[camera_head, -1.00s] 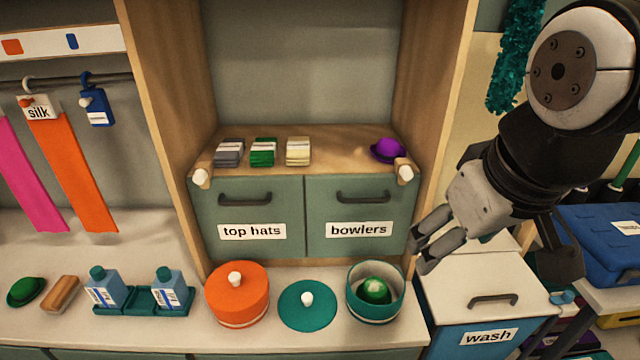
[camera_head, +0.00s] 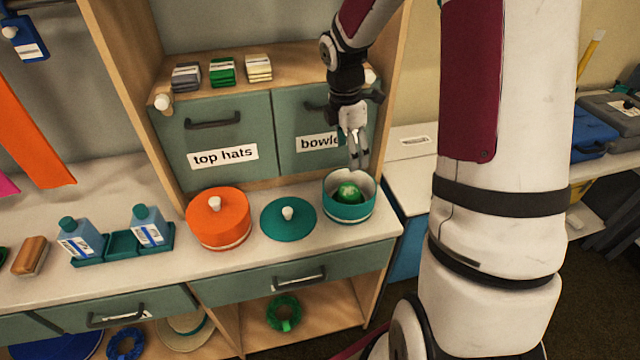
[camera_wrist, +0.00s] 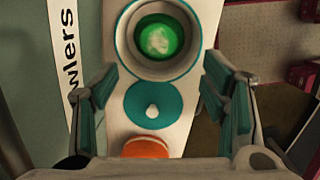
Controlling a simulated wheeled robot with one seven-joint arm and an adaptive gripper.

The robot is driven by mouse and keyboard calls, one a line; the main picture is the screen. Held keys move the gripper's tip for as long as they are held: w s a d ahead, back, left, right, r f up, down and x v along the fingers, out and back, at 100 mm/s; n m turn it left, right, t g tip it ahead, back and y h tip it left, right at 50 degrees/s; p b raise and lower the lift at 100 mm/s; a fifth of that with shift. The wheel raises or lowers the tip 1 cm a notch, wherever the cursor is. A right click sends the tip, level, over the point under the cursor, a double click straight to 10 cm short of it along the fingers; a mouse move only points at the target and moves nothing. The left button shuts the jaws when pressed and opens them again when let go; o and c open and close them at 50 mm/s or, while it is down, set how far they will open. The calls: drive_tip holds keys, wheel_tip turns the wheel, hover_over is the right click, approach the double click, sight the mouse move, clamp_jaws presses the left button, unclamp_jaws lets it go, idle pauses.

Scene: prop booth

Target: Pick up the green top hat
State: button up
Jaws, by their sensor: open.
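A green hat (camera_head: 349,194) sits inside an open round teal box (camera_head: 333,212) on the counter. Only its rounded green top with a paler patch shows; the box walls hide the rest, so I cannot tell its full shape. The hat also shows in the wrist view (camera_wrist: 157,40), at the top centre within the box's pale inside. My gripper (camera_head: 358,160) points down just above the box, empty. In the wrist view my fingers (camera_wrist: 158,75) are spread wide on either side of the picture, with the hat beyond them.
The teal lid (camera_head: 288,219) with a white knob lies left of the box, and a closed orange box (camera_head: 218,218) stands beyond it. The cabinet door marked bowlers (camera_head: 290,112) is close behind my gripper. A white-topped bin (camera_head: 410,165) stands to the right.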

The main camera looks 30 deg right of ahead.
sight(349, 191)
drive_tip(key=shift+n, duration=0.5)
drive_tip(key=f, duration=0.5)
drive_tip(key=d+f, duration=0.1)
drive_tip(key=f, duration=0.9)
drive_tip(key=shift+w+d+f, duration=0.2)
drive_tip(key=shift+f, duration=0.1)
drive_tip(key=c, duration=0.7)
